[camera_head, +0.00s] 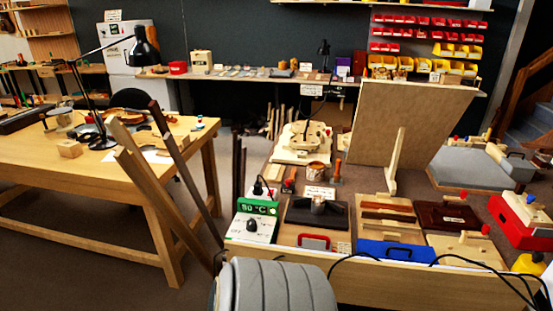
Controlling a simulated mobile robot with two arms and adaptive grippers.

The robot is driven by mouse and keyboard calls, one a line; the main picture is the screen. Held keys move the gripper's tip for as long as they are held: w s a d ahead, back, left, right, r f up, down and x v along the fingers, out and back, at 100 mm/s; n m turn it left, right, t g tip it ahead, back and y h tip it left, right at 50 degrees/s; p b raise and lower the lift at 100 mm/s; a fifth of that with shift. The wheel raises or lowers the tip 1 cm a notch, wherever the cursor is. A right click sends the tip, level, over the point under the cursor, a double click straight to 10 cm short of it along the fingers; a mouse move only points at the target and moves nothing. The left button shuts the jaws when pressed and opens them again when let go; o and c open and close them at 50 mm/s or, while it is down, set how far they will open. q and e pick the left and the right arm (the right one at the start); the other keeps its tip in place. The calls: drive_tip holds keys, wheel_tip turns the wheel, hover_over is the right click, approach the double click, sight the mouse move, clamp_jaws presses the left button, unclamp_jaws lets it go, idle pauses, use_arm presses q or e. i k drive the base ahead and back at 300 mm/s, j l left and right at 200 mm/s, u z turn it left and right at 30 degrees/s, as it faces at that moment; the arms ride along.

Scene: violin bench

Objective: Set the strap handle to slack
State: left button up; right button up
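I cannot tell for sure which thing is the strap handle; no part is clearly readable as a strap. Small parts that could be handles include a red knob (486,229) on a pale wooden board (452,252) at the bench's front right. Neither of my grippers is in view.
The bench holds a green-and-white temperature unit (252,219), a blue case (392,252), a dark tray (318,215) and a large leaning wooden panel (410,115). Black cables cross the front edge.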

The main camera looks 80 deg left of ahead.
sight(302, 243)
drive_tip(key=u, duration=2.35)
